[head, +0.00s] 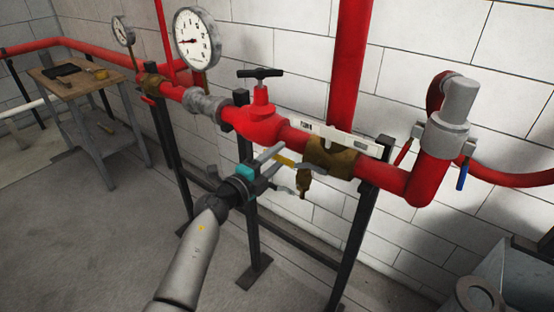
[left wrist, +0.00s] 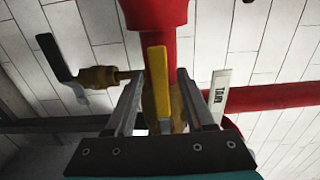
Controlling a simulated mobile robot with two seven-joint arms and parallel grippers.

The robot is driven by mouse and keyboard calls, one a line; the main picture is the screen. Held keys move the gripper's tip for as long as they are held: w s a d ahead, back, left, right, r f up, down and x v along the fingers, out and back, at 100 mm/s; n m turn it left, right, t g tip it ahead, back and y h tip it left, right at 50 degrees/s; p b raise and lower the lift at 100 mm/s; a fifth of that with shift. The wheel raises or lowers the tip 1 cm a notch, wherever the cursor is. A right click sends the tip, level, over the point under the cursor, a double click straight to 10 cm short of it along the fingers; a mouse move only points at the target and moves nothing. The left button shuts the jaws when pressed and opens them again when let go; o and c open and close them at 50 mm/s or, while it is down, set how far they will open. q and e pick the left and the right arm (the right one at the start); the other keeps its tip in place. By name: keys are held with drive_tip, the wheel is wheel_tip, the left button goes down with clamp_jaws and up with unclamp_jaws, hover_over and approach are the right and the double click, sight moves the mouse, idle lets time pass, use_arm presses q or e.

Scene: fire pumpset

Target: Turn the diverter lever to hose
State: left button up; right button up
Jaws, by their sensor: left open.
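The yellow diverter lever (head: 284,161) sits in front of the brass valve body (head: 330,158) on the red pipe. In the left wrist view the lever (left wrist: 161,84) stands between my two fingers, with a gap on each side. My left gripper (head: 287,168) is open around the lever; I see no contact. A white label plate (head: 340,137) lies above the brass body; part of its lettering shows in the left wrist view (left wrist: 219,90). My right gripper is not in view.
Dark posts (head: 355,235) hold the pipe. A wooden table (head: 75,85) stands far left; the floor in front is clear.

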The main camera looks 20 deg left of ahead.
use_arm(q)
drive_tip(key=shift+w+d, duration=0.1)
drive_tip(key=shift+w, duration=0.1)
clamp_jaws()
idle(0.4)
idle(1.0)
